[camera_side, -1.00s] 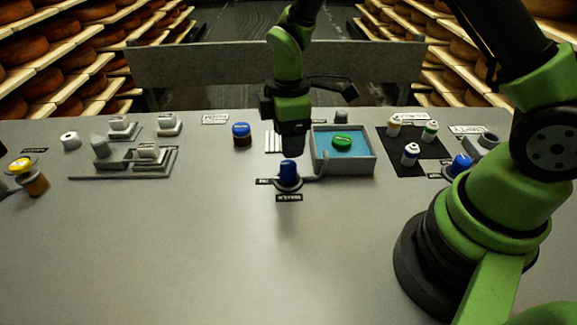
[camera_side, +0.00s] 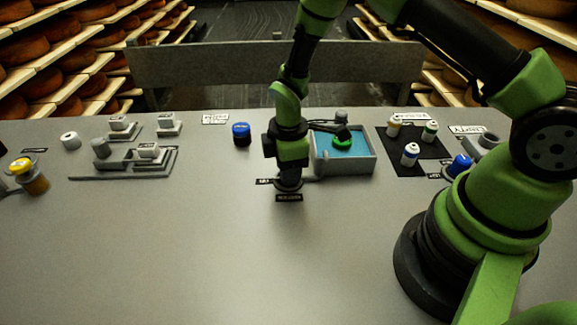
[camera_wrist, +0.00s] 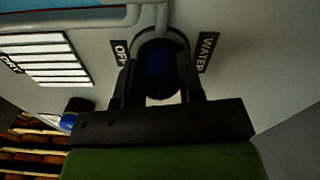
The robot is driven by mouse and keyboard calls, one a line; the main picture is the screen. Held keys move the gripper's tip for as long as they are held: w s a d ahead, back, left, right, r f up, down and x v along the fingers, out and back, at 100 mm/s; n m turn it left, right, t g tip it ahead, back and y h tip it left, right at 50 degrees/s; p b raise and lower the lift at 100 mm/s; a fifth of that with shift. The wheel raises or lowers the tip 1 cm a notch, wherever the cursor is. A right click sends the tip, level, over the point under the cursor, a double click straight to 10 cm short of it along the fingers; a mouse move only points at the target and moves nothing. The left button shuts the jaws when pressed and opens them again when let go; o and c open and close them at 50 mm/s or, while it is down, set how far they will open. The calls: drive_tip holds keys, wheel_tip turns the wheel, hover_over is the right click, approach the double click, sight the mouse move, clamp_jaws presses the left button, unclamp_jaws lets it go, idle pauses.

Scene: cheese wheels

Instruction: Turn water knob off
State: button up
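The blue water knob (camera_wrist: 158,68) sits on a dark round base between my gripper's fingers in the wrist view. An OFF label (camera_wrist: 120,52) is at its left and a WATER label (camera_wrist: 208,52) at its right. In the side view my gripper (camera_side: 289,176) is down over the knob, pointing straight down and hiding the knob itself. The dark base (camera_side: 289,188) shows below it. The fingers in the wrist view (camera_wrist: 160,88) stand on either side of the knob; whether they press on it is too dark to tell.
A grey basin (camera_side: 373,166) with blue water and a green round piece stands just right of my gripper; a pipe runs to it from the knob. A blue-topped jar (camera_side: 241,134) stands behind left. Several small bottles are on a black mat (camera_side: 400,167). The front table is clear.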

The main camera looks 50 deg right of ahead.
drive_tip(key=shift+c, duration=0.8)
drive_tip(key=shift+m, duration=0.3)
drive_tip(key=m, duration=0.3)
drive_tip(key=shift+m, duration=0.3)
drive_tip(key=m, duration=0.4)
drive_tip(key=shift+m, duration=0.3)
drive_tip(key=m, duration=0.9)
